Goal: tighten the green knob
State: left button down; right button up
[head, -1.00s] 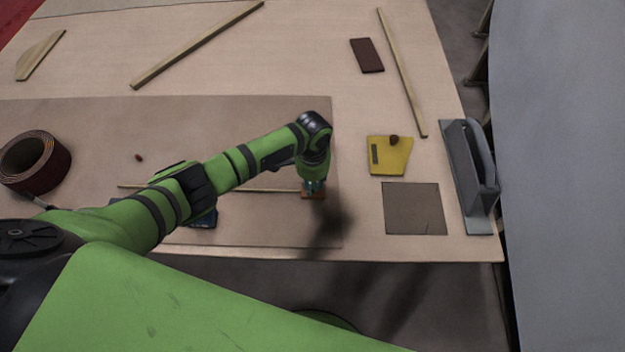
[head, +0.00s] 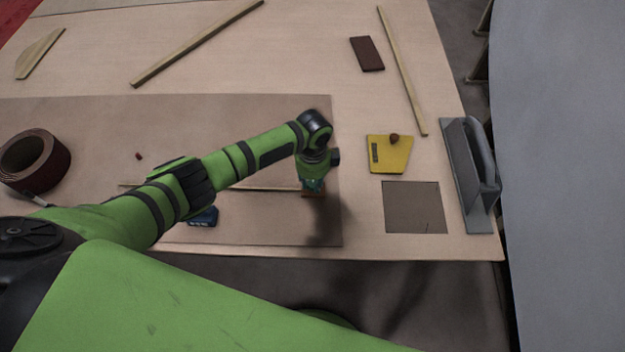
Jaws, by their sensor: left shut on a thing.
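My left gripper (head: 313,186) points down at the right part of the brown mat. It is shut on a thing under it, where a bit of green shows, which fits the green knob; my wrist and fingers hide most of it. A small brown-orange block (head: 313,194) shows just below the fingertips, and a thin wooden strip (head: 270,188) runs left from there. My right gripper is not in view.
The brown mat (head: 80,120) covers the table's near left. A tape roll (head: 50,170) and a dark blue item (head: 204,217) lie on it. To the right are a yellow plate (head: 390,160), a brown square (head: 414,220) and a grey handled tool (head: 465,160) at the table edge.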

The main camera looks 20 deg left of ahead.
aim_at(313, 183)
pick_arm(q)
jog(key=shift+d+m, duration=0.1)
jog(key=shift+m, duration=1.9)
jog(key=c, duration=1)
grip_release()
jog(key=shift+r, duration=0.35)
notch_tip(313, 183, up, 11)
jog(key=shift+r, duration=0.2)
